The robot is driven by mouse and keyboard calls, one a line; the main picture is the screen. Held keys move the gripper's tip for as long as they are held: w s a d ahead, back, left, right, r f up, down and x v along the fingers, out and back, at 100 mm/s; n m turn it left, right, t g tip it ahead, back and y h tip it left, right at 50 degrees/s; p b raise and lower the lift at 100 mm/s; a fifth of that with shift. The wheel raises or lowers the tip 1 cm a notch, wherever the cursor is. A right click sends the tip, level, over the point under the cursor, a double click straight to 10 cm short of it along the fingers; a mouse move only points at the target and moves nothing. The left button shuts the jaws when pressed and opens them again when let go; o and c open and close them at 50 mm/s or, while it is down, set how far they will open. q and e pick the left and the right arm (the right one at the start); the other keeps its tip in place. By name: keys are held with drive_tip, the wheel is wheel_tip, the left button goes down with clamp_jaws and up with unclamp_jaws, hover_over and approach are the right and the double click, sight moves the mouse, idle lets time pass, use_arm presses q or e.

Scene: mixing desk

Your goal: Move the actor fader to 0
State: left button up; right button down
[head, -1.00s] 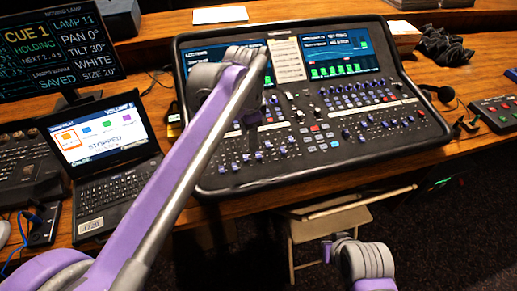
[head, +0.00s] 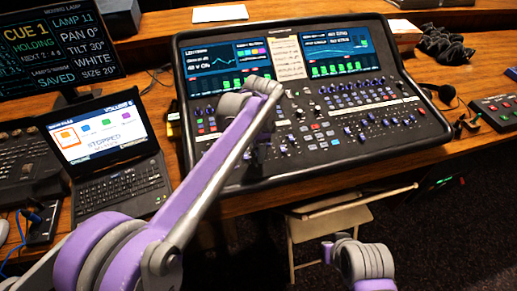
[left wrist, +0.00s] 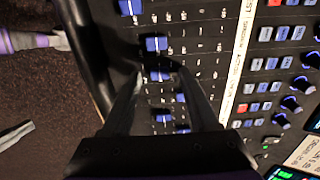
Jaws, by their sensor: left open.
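The mixing desk (head: 300,112) stands on the wooden table with several rows of faders. My left gripper (head: 262,157) is over the fader rows at the desk's front left, partly hidden by its own arm. In the left wrist view my left gripper (left wrist: 160,76) is open, with its two fingers reaching down to a row of blue fader caps. One blue cap (left wrist: 159,75) shows between the fingertips; contact cannot be told. Another blue cap (left wrist: 156,43) lies just beyond the tips. Fader labels are too small to read, so I cannot tell which is the actor fader.
A laptop (head: 108,155) stands left of the desk, with a monitor (head: 67,45) behind it. A small button box (head: 497,111) lies at the right. A stool (head: 330,222) stands in front of the table. My right arm shows at the bottom.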

use_arm(q)
drive_tip(key=shift+f, duration=0.15)
drive_tip(key=shift+c, duration=0.3)
clamp_jaws()
idle(1.1)
